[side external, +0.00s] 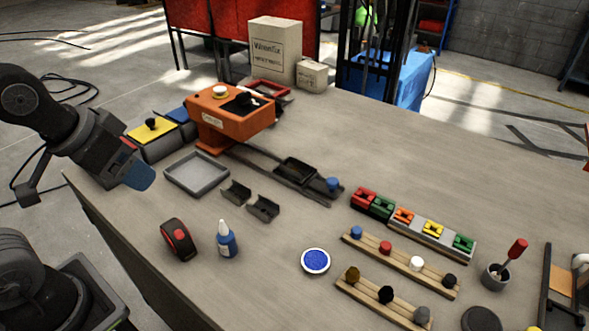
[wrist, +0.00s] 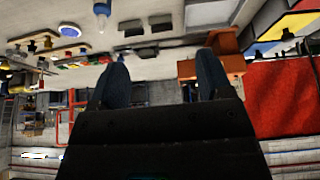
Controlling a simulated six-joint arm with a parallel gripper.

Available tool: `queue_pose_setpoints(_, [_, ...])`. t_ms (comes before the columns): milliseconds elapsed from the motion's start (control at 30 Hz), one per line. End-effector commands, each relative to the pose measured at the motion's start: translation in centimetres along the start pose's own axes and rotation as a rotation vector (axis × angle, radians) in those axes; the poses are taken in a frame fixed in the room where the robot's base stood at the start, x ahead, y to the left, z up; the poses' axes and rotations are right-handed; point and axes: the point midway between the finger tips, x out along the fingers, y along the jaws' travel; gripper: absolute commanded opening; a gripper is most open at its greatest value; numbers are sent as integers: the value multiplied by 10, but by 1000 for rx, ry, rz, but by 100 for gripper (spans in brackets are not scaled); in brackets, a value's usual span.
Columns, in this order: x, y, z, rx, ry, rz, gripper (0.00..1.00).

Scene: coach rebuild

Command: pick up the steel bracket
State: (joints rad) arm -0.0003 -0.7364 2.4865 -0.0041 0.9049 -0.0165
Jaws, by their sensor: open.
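Two small dark U-shaped pieces that look like brackets lie side by side on the table, the left one (side external: 236,192) and the right one (side external: 263,208). I cannot tell which of them is the steel bracket. They also show at the top of the wrist view, as one dark piece (wrist: 133,28) and another (wrist: 160,22). My gripper (side external: 139,174) is at the left edge of the table, left of the grey tray and well apart from both pieces. In the wrist view my gripper (wrist: 160,78) has its two blue fingers spread, with nothing between them.
A shallow grey tray (side external: 197,188) lies between my gripper and the dark pieces. An orange machine (side external: 230,118) stands behind it. A black and red tape measure (side external: 178,240) and a blue bottle (side external: 227,242) stand in front. Coloured blocks and wooden racks (side external: 400,262) fill the right.

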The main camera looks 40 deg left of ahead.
Motion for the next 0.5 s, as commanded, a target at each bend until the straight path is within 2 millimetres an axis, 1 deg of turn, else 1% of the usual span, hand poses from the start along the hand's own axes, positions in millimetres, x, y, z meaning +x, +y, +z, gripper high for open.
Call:
queue_pose_setpoints(67, [-1,2,-12,-53,-20,8,72])
queue_pose_setpoints(167, [-2,5,-39,-183,-66,26,72])
queue_pose_setpoints(267, [2,11,-75,-361,-131,44,72])
queue_pose_setpoints(300, [5,13,-90,-436,-158,50,72])
queue_pose_setpoints(367, [11,16,-112,-546,-200,56,72])
queue_pose_setpoints(400, [16,18,-126,-618,-229,58,72])
queue_pose_setpoints(467, [26,21,-147,-727,-274,57,72])
queue_pose_setpoints(500, [34,24,-160,-799,-305,56,72])
